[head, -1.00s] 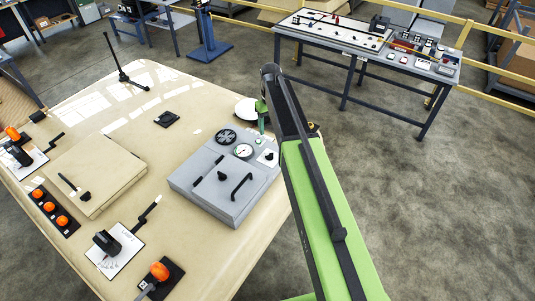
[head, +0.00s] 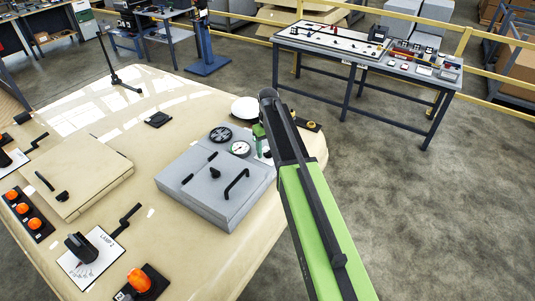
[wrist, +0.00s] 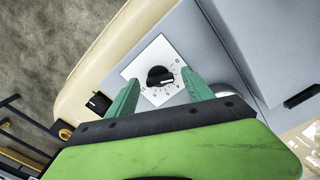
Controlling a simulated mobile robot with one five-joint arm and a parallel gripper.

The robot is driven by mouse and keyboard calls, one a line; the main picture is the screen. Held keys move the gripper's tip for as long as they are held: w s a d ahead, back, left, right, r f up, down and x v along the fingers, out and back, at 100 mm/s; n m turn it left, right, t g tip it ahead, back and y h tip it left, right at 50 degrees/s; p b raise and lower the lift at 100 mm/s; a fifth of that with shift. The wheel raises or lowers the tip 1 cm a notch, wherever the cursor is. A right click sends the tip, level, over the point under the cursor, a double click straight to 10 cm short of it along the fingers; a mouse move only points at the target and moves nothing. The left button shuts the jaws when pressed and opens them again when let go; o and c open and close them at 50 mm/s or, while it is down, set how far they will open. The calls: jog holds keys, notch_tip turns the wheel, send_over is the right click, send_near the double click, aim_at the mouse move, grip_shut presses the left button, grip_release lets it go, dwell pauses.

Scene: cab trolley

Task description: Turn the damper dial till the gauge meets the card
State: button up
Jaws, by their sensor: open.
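The damper dial (wrist: 160,77) is a black knob with a white pointer line on a white numbered plate (wrist: 141,70), on the grey box (head: 207,204). My gripper (wrist: 160,80) is open, with one green finger on each side of the knob in the wrist view; I cannot tell how far above it the tips are. In the head view my arm hides most of the dial. The round gauge (head: 240,149) has a white face, its reading too small to tell. A pale round rim shows beside the right finger in the wrist view. I cannot make out the card.
The box carries a black round vent (head: 221,134) and a black handle (head: 236,182). A white round object (head: 244,108) stands behind it. On the bench are a beige panel (head: 90,170), a lamp dial (head: 81,247) and orange knobs (head: 140,279). A small black knob (wrist: 98,103) is beside the left finger.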

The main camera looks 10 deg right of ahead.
grip_shut()
dwell(0.3)
jog(key=shift+m, duration=0.4)
jog(key=m, duration=0.3)
jog(key=shift+m, duration=2.1)
